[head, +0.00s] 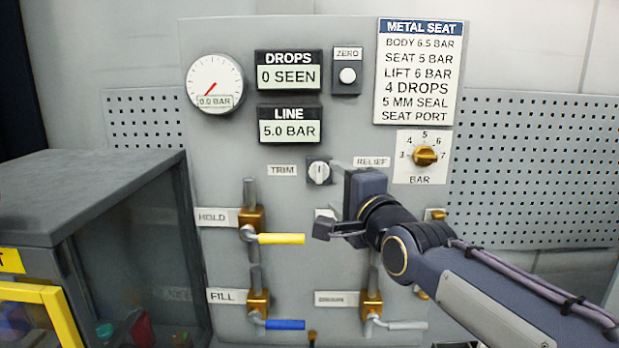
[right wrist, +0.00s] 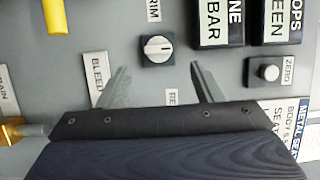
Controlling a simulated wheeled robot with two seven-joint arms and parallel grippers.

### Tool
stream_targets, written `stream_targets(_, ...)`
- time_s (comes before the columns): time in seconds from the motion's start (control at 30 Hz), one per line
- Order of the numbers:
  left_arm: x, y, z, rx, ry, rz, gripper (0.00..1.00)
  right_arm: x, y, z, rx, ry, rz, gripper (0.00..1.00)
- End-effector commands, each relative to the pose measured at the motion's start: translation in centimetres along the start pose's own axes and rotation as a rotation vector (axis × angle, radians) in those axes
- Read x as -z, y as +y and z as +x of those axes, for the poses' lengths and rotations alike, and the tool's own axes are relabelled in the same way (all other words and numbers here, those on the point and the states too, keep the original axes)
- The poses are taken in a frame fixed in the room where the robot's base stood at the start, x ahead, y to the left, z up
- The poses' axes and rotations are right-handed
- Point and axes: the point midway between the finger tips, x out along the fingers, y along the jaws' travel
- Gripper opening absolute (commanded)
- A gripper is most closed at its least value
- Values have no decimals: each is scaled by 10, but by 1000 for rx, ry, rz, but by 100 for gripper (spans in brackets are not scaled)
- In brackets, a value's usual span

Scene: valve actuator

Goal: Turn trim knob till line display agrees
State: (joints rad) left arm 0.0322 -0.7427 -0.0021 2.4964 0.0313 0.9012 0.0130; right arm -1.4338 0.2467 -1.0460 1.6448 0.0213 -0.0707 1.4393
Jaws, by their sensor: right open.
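The trim knob (head: 319,172) is a small white knob on a dark square plate, right of the TRIM label. The line display (head: 290,130) reads 5.0 BAR. My right gripper (head: 335,200) is open and empty in front of the panel, just below and right of the trim knob. In the right wrist view the knob (right wrist: 157,48) lies just beyond the gap between the two open fingertips (right wrist: 158,70), apart from both. The metal seat card (head: 418,72) lists body 6.5 bar, seat 5 bar and lift 6 bar. My left gripper is not in view.
A gauge (head: 214,84) reads 0.0 bar; the drops display (head: 288,72) reads 0 SEEN. A zero button (head: 347,75) and brass relief knob (head: 425,156) sit nearby. Yellow (head: 280,239) and blue (head: 285,324) valve handles stick out below. A dark cabinet (head: 90,200) stands left.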

Motion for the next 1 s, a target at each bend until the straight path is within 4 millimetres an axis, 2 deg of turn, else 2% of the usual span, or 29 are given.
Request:
stream_targets(0.27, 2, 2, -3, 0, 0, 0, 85, 3, 2, 23, -7, 5, -1, 60)
stream_targets(0.63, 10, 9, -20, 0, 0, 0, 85, 2, 0, 66, -8, 3, -2, 60)
stream_targets(0.8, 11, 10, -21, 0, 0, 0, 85, 1, 2, 74, -6, 0, 0, 60)
stream_targets(1.0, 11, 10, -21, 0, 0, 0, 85, 1, 3, 75, -5, 0, 0, 60)
